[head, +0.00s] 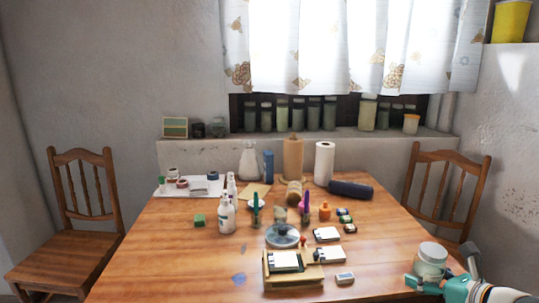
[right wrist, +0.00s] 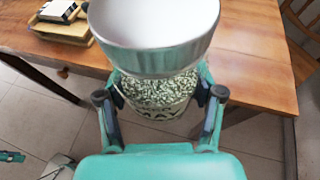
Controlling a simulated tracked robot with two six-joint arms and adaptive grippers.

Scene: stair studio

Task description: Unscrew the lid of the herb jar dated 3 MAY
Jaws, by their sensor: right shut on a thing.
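A glass jar of pale green dried herbs (right wrist: 160,90) is held between the fingers of my right gripper (right wrist: 160,103). Its wide pale lid (right wrist: 155,38) sits on top, and no hand is on the lid. The label ends in what looks like "MAY"; its number is not readable. In the head view the jar (head: 430,264) and my right gripper (head: 428,280) are at the lower right, by the table's right front edge. The wrist view shows tiled floor below the jar. My left gripper is not seen in the head view.
The wooden table (head: 175,262) holds a white spray bottle (head: 227,215), a glass lid (head: 282,235), a wooden tray (head: 293,284) and several small items. Several green jars (head: 298,117) stand on the windowsill. A wooden chair (head: 445,185) stands to the right.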

